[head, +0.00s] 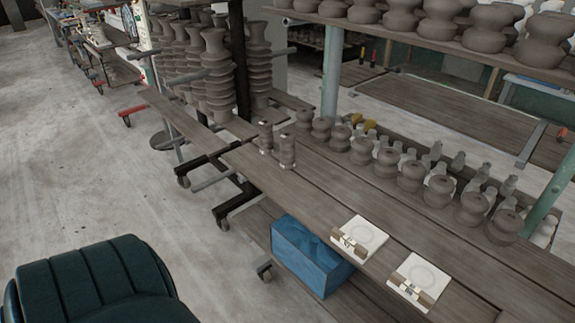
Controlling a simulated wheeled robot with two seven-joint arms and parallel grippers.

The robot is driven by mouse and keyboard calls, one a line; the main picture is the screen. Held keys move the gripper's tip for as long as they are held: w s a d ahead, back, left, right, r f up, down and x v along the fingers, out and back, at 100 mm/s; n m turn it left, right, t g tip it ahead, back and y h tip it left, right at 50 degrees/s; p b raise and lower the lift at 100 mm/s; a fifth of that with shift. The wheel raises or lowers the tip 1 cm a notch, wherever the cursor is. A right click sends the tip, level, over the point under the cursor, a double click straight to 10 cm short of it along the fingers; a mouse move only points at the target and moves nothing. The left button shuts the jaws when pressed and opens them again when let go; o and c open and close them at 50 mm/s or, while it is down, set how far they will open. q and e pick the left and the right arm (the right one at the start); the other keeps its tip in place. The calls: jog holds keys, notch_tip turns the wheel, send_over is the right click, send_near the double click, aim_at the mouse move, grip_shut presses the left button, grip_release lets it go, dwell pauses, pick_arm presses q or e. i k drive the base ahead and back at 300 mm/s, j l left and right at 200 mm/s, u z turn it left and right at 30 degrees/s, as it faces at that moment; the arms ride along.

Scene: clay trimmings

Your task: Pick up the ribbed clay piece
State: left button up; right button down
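Two small grey-brown ribbed clay pieces stand upright close together on the wooden bench: one (265,136) further back, the other (287,151) nearer. Tall ribbed clay pieces (217,75) stand on a rack behind them, at the upper left. I cannot tell from the picture which ribbed piece the task means. Neither of my grippers is in the head view, so their state and their distance from the pieces do not show.
The wooden bench (330,185) has bare room in front of the rounded clay pots (387,163). Two white plates (368,232) (425,268) lie near its front edge. A blue crate (308,258) sits below. A dark green padded seat (95,285) is at lower left.

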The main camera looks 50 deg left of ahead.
aim_at(288, 140)
jog(key=i, duration=0.5)
jog(key=u, duration=1.7)
